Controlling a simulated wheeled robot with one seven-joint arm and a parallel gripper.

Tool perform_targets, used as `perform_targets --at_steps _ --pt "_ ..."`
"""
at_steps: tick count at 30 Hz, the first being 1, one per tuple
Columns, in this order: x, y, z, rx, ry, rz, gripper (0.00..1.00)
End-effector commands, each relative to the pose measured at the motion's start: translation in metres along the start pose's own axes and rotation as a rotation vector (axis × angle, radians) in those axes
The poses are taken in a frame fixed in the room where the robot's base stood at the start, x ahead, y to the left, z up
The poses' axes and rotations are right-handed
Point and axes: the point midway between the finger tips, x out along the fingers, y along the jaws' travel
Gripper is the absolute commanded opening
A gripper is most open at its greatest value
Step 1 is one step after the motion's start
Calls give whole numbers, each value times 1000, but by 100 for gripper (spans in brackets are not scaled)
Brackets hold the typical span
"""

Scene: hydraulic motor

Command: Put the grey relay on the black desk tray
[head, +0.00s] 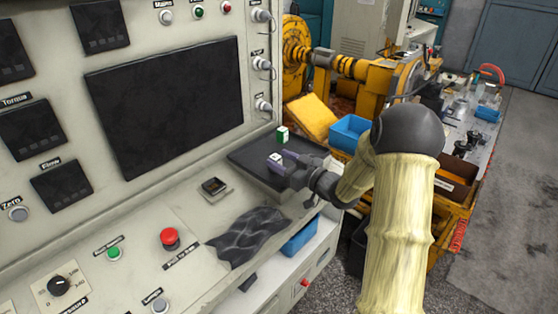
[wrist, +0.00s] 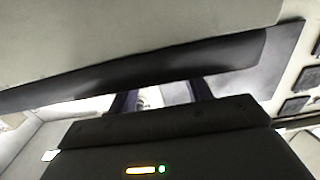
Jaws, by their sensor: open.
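The black desk tray (head: 247,159) lies on the console ledge below the large dark screen. A small pale grey-white block (head: 275,158) with a dark mark, which looks like the relay, is at the tray, right at my fingertips. My gripper (head: 281,161) is open, low over the tray, with its fingers pointing left at this block. In the wrist view a pale piece (wrist: 148,97) shows between the two open fingers (wrist: 163,94). I cannot tell whether the fingers touch it, and its underside is hidden.
A green-and-white box (head: 282,134) stands at the tray's far side. A small dark-faced device (head: 214,187), a crumpled black cloth (head: 247,235) and a red button (head: 170,238) are nearer on the console. A blue bin (head: 350,132) is beyond my arm.

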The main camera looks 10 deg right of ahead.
Motion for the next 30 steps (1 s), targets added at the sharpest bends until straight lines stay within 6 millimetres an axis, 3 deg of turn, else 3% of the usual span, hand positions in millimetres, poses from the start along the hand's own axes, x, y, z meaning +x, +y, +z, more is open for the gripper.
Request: perform_targets --at_steps 16,21,30 --pt "-99 0 1 0 -1 1 49" --pt "-110 -1 0 0 0 -1 49" --pt "-111 -1 0 0 0 -2 49"
